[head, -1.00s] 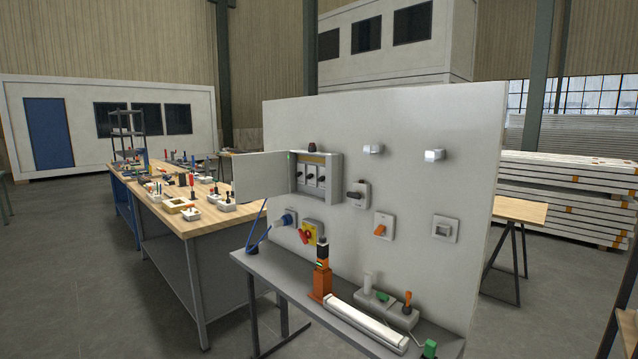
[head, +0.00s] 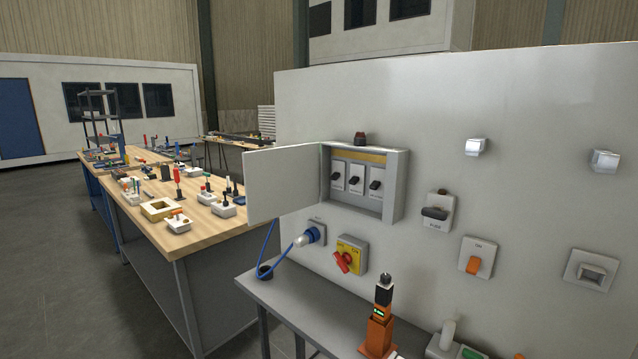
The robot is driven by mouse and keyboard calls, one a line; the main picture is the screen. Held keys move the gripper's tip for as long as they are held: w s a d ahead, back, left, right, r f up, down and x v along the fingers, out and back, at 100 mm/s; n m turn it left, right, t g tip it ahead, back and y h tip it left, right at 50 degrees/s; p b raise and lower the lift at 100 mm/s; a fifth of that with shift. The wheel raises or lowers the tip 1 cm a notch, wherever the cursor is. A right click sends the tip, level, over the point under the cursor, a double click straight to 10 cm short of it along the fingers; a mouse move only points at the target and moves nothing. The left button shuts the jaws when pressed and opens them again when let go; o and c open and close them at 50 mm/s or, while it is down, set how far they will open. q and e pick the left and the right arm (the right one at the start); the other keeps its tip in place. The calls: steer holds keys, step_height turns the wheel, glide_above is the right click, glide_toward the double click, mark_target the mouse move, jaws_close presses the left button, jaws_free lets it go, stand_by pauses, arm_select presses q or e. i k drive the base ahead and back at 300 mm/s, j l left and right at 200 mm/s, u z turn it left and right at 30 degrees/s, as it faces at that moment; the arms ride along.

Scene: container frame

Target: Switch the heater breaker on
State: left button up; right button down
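The breaker box (head: 394,187) is mounted on the pale upright panel, with its door (head: 283,180) swung open to the left. Inside are three breakers with dark toggles: a left one (head: 337,175), a middle one (head: 355,180) and a right one (head: 375,187). Their labels are too small to read, so I cannot tell which is the heater breaker. The toggle positions are also unclear. Neither of my grippers shows in the head view.
Below the box are a blue plug (head: 313,234) with a cable and a red-yellow rotary switch (head: 350,256). To the right are a dark-handled switch (head: 437,212) and an orange switch (head: 476,258). A grey shelf (head: 290,309) carrying an orange-black signal tower (head: 379,325) juts out below.

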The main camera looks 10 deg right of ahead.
mark_target(376, 185)
steer(key=i+j, duration=0.25)
steer(key=i, duration=0.15)
steer(key=i+j, duration=0.2)
steer(key=i, duration=0.2)
steer(key=j+u, duration=0.05)
